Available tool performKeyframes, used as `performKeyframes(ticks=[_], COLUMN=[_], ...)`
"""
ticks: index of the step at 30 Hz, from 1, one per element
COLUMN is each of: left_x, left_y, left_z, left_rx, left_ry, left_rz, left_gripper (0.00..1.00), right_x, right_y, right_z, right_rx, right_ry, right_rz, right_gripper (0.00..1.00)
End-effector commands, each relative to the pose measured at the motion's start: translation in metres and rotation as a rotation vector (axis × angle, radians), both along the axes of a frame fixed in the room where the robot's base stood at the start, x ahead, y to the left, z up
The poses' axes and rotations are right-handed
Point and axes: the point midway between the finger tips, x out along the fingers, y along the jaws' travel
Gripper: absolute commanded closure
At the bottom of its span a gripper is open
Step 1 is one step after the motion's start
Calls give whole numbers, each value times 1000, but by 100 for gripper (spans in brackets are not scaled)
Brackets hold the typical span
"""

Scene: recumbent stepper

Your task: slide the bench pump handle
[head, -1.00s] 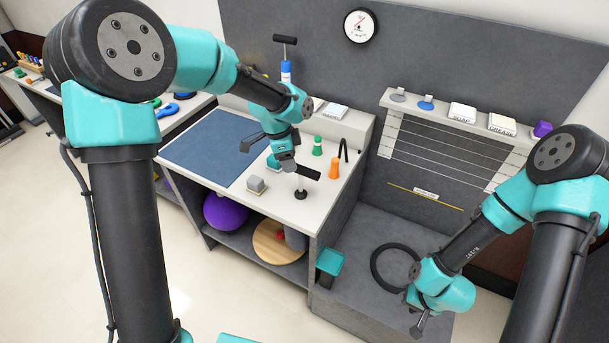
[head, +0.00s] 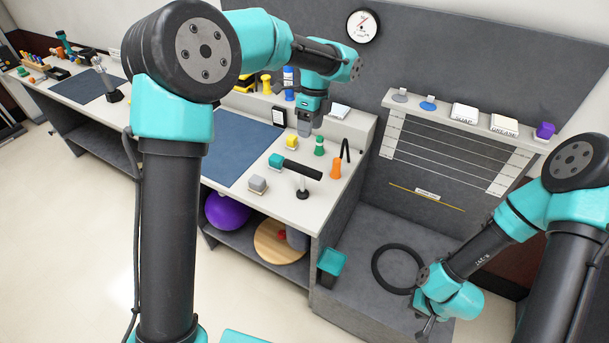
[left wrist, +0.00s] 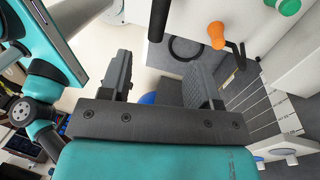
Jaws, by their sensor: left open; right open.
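The bench pump has a black bar handle (head: 303,170) on a short pale rod above a round black base (head: 302,194), near the front right of the bench top. A black bar at the top of the left wrist view (left wrist: 159,18) may be this handle. My left gripper (head: 304,124) hangs above and behind the handle, apart from it; its two fingers are spread with nothing held between them, also in the left wrist view (left wrist: 160,82). My right gripper (head: 427,326) is low at the right, open and far from the pump.
A blue cylinder (head: 289,82) stands behind.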

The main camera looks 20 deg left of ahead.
Motion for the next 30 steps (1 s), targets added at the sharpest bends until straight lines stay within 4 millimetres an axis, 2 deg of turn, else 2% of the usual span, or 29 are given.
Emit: performKeyframes(ticks=[8, 24, 30], left_x=[-7, -25, -30], left_y=[2, 6, 7], left_z=[-35, -125, -153], left_rx=[1, 1, 1], left_ry=[3, 4, 2], left_rz=[1, 1, 1], left_gripper=[43, 43, 43], right_x=[0, 0, 0], right_y=[0, 0, 0], right_z=[0, 0, 0], right_rx=[0, 0, 0], right_ry=[0, 0, 0], right_rz=[0, 0, 0], right_gripper=[57, 57, 57])
